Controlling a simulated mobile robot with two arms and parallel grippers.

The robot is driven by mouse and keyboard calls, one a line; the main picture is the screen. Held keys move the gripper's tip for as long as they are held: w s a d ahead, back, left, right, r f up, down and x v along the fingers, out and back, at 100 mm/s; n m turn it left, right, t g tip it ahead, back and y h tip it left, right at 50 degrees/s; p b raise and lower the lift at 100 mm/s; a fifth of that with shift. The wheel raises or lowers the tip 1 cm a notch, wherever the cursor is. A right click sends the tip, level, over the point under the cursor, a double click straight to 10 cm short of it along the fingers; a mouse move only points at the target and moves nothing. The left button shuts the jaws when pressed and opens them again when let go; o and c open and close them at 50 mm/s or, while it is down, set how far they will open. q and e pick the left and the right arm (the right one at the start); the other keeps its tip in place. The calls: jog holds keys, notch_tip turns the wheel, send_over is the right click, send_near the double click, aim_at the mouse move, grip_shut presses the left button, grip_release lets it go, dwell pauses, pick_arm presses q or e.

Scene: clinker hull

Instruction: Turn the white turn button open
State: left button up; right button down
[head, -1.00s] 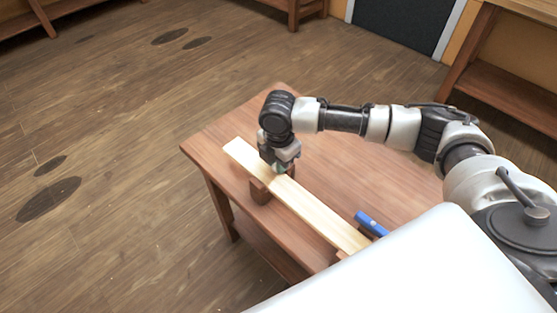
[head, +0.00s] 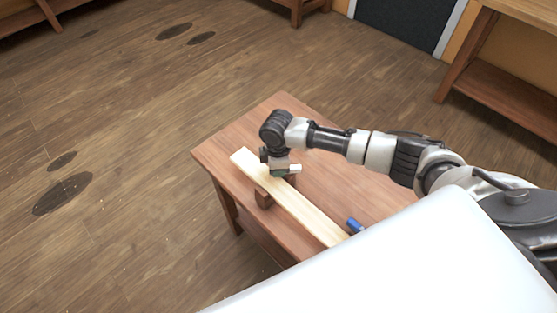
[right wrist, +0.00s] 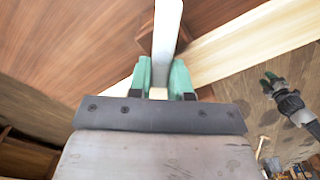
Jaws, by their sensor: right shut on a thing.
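The white turn button (right wrist: 167,38) is a narrow, pale bar in the right wrist view. My right gripper (right wrist: 166,82) is shut on its near end, with a green finger on each side. In the head view my right gripper (head: 279,173) points down over the pale plank (head: 300,208), and a short white piece of the button (head: 295,168) sticks out to its right. The button's pivot is not clear. A small dark gripper with green tips, likely my left gripper (right wrist: 268,78), shows over the floor in the right wrist view; its opening is too small to judge.
The pale plank lies across the brown table (head: 232,140). A brown block (head: 263,198) sits at the plank's left edge. A blue object (head: 354,225) lies to the plank's right. A large white surface (head: 400,250) covers the lower right.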

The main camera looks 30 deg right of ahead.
jog(key=m+p, duration=0.4)
jog(key=shift+w+d+r+m, duration=0.2)
jog(key=shift+w+m, duration=0.2)
jog(key=m+p, duration=0.2)
jog(key=m, duration=0.1)
jog(key=shift+w+d+f, duration=0.1)
jog(key=shift+w+d, duration=0.1)
jog(key=shift+d, duration=0.1)
jog(key=shift+w+d+m+p, duration=0.2)
jog(key=shift+m+p, duration=0.45)
jog(key=shift+m, duration=0.45)
jog(key=shift+f, duration=0.1)
jog(key=c, duration=1)
grip_release()
jog(key=shift+c, duration=0.2)
